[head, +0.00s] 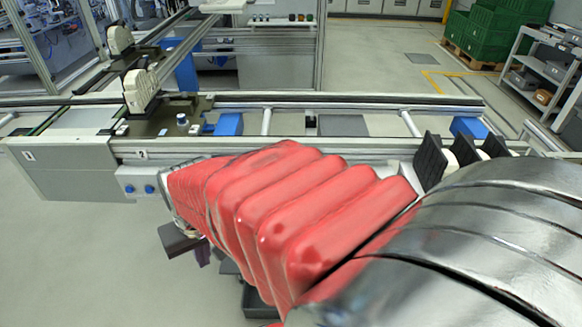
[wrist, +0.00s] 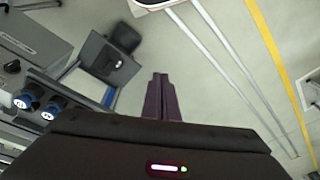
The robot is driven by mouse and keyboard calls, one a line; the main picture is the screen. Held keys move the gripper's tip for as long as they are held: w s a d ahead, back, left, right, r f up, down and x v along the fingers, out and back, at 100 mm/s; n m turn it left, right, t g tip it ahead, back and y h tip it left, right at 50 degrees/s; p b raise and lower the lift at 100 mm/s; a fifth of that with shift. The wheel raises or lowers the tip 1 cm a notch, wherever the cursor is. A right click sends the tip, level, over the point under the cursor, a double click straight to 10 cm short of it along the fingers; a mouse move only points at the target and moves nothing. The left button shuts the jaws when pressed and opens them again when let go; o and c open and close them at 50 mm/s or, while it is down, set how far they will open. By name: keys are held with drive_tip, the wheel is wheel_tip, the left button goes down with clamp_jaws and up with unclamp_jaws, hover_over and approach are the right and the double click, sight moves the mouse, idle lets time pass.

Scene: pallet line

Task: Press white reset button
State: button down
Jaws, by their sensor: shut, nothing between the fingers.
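A light grey box (head: 140,182) with two round blue buttons on its front hangs at the near side of the conveyor in the head view. In the wrist view, two round blue-ringed buttons with pale and dark parts (wrist: 27,98) (wrist: 50,110) show at the left; I cannot tell which one is the white reset button. My gripper (wrist: 160,78) is shut and empty, its dark fingers pointing over open floor, to the right of the buttons and apart from them. In the head view my red-sleeved arm hides part of it, below the box.
The conveyor frame (head: 330,148) runs across the head view behind my arm. A black knob (wrist: 12,66) sits on a grey housing near the buttons in the wrist view. Green crates (head: 495,30) and a shelf trolley (head: 545,75) stand far right. Floor left of my arm is clear.

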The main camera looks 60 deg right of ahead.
drive_tip(key=s+d+f+m+h, duration=0.25)
drive_tip(key=d+f+m, duration=0.95)
drive_tip(key=d+f, duration=0.85)
drive_tip(key=s+d+f+m+g+h, duration=0.2)
drive_tip(key=s+d+f+m+h, duration=0.2)
drive_tip(key=s+d+f+m, duration=0.5)
drive_tip(key=s+d+r+m+g+h, duration=0.4)
drive_tip(key=s+d+r+m+h, duration=0.2)
drive_tip(key=s+d+r+h, duration=0.2)
wheel_tip(320, 180, up, 2)
drive_tip(key=shift+s+d+r, duration=0.15)
drive_tip(key=shift+s+d, duration=0.5)
drive_tip(key=shift+s, duration=0.45)
drive_tip(key=shift+d, duration=0.1)
drive_tip(key=w+d, duration=0.4)
drive_tip(key=d, duration=0.3)
drive_tip(key=shift+w+d, duration=0.2)
drive_tip(key=shift+w, duration=0.05)
